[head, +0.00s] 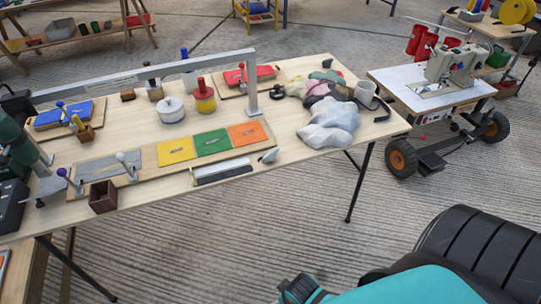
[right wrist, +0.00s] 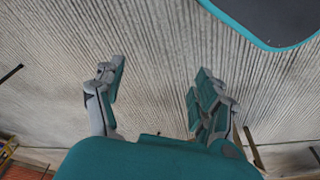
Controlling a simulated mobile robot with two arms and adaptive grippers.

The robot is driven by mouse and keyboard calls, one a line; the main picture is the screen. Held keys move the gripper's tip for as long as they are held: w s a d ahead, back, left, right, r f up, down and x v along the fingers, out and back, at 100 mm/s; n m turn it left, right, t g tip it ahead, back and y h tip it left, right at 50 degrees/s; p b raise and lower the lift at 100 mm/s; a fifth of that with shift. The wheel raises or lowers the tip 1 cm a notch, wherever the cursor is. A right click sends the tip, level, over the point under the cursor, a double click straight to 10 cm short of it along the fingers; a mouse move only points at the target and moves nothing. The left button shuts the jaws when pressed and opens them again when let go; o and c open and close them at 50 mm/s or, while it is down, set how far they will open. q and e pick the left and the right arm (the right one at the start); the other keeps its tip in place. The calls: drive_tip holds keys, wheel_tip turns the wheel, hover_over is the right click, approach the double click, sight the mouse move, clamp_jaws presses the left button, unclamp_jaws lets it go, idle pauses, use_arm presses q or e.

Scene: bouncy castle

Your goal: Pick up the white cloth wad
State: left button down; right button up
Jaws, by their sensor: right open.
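The white cloth wad (head: 328,124) lies crumpled on the right part of the wooden table, at the front of a heap of darker cloths. My right gripper (right wrist: 160,92) is open and empty in the right wrist view, with its two fingers wide apart over the ribbed floor. In the head view, part of my right arm shows at the lower right, off the table and well away from the wad. The wad does not show in the right wrist view. My left gripper is not in view.
Pink, dark and green cloths (head: 322,88) touch the wad from behind. A tray with yellow, green and orange panels (head: 213,142) lies to the left. A wheeled sewing machine cart (head: 398,92) stands beyond the table's right end.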

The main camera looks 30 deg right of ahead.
drive_tip(key=w+a+r+m, duration=0.2)
drive_tip(key=w+r, duration=0.4)
drive_tip(key=r, duration=0.5)
drive_tip(key=w+a+r+m, duration=0.1)
drive_tip(key=w+r+m, duration=0.2)
drive_tip(key=w+r, duration=0.55)
drive_tip(key=m+h, duration=0.5)
drive_tip(key=m, duration=1)
approach(269, 153)
drive_tip(key=shift+g, duration=0.4)
drive_tip(key=x, duration=0.2)
drive_tip(key=p+x, duration=0.1)
drive_tip(key=w+x, duration=0.1)
drive_tip(key=x, duration=0.1)
drive_tip(key=shift+a+f, duration=0.1)
drive_tip(key=shift+f, duration=0.25)
drive_tip(key=shift+d+f, duration=0.35)
drive_tip(key=shift+f, duration=0.1)
drive_tip(key=x, duration=0.4)
drive_tip(key=shift+d+f+p, duration=0.1)
drive_tip(key=shift+d+p, duration=0.1)
drive_tip(key=shift+p, duration=0.1)
